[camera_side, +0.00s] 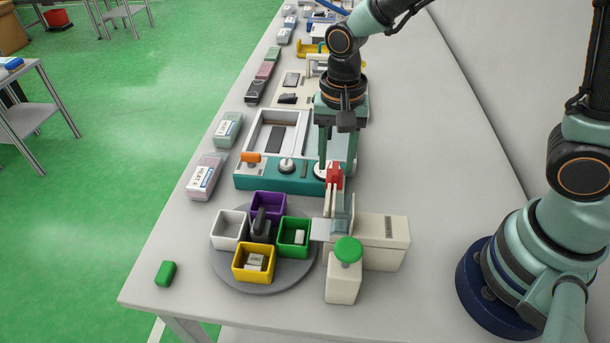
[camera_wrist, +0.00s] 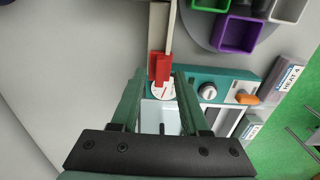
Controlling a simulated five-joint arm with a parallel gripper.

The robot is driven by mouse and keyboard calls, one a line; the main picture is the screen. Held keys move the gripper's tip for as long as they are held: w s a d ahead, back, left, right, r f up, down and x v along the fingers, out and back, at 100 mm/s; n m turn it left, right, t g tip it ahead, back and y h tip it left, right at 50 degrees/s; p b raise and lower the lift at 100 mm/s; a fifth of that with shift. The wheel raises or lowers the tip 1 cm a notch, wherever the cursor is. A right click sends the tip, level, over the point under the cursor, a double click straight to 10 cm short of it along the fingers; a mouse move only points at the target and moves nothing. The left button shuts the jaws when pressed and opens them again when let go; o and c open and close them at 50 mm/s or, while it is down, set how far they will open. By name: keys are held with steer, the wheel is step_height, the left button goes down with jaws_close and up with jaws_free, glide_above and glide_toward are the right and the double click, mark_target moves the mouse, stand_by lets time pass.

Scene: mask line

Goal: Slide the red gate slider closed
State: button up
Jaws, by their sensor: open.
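The red gate slider (camera_side: 335,176) stands on a narrow pale rail (camera_side: 341,212) near the teal machine. It also shows in the wrist view (camera_wrist: 158,68), at the rail's end beside a round white dial (camera_wrist: 162,91). My gripper (camera_side: 337,163) points down over the machine's right end, close to the slider. In the wrist view, my gripper's two green fingers (camera_wrist: 160,78) are apart, with their tips to either side of the slider's near end. Nothing is held between them. I cannot tell whether a finger touches the slider.
The teal machine (camera_side: 270,177) has an orange handle and a knob. A grey turntable (camera_side: 222,274) carries several coloured bins. A beige box (camera_side: 385,240) and a post with a green button (camera_side: 348,250) stand at the rail's near end.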

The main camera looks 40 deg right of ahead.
steer(key=shift+f, duration=0.65)
jaws_close()
stand_by(1.0)
